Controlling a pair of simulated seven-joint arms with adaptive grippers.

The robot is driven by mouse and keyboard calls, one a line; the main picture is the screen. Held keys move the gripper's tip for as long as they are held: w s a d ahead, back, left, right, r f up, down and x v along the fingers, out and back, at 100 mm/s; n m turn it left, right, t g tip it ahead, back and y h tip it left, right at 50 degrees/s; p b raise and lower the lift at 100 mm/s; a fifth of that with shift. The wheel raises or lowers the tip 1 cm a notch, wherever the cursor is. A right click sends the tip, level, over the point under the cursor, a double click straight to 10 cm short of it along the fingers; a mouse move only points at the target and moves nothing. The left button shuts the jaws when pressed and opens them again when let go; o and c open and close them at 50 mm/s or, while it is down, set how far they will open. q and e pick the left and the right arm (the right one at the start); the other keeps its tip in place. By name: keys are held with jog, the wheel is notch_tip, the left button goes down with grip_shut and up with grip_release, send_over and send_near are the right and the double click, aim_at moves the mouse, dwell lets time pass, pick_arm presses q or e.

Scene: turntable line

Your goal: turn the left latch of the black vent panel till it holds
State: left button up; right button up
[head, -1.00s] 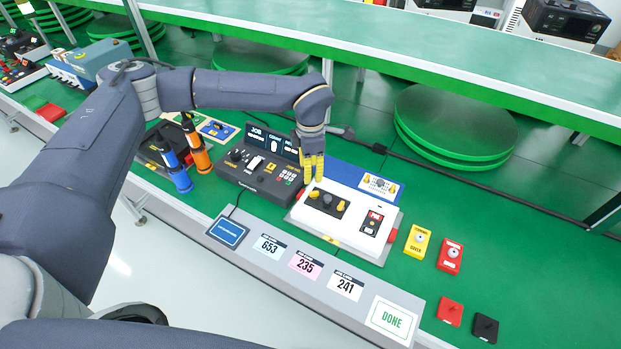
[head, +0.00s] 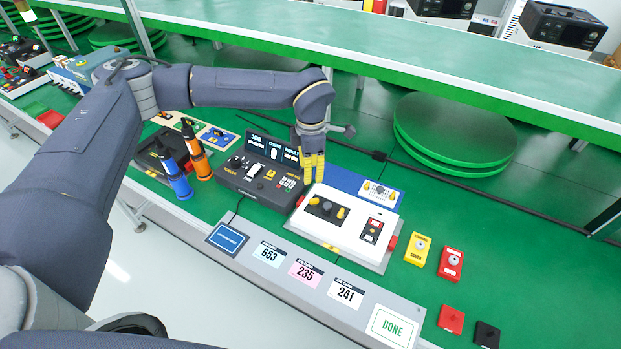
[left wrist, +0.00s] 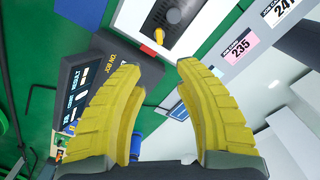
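The black vent panel (head: 327,209) lies on top of a white unit (head: 352,237). It has a round grey knob in its middle and a yellow latch at each end. The left latch (head: 314,201) is small and its exact angle is hard to tell; the right latch (head: 341,213) is also yellow. My left gripper (head: 313,181) hangs just behind and above the left latch, apart from it. In the left wrist view its yellow fingers (left wrist: 160,68) are spread with nothing between them, and a yellow latch (left wrist: 159,37) shows beyond the tips. My right gripper is out of view.
A dark console (head: 262,183) with screens stands left of the unit. Blue and orange tools (head: 199,156) stand further left. Yellow (head: 417,249) and red (head: 451,263) boxes sit to the right. Cards line the grey front ledge (head: 310,303). A raised shelf (head: 400,55) runs behind.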

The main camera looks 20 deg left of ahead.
aim_at(312, 200)
pick_arm(q)
notch_tip(312, 200, up, 4)
notch_tip(312, 200, down, 17)
jog(key=shift+w+d+f, duration=0.1)
jog(key=shift+d, duration=0.05)
dwell(0.6)
grip_shut()
dwell(0.3)
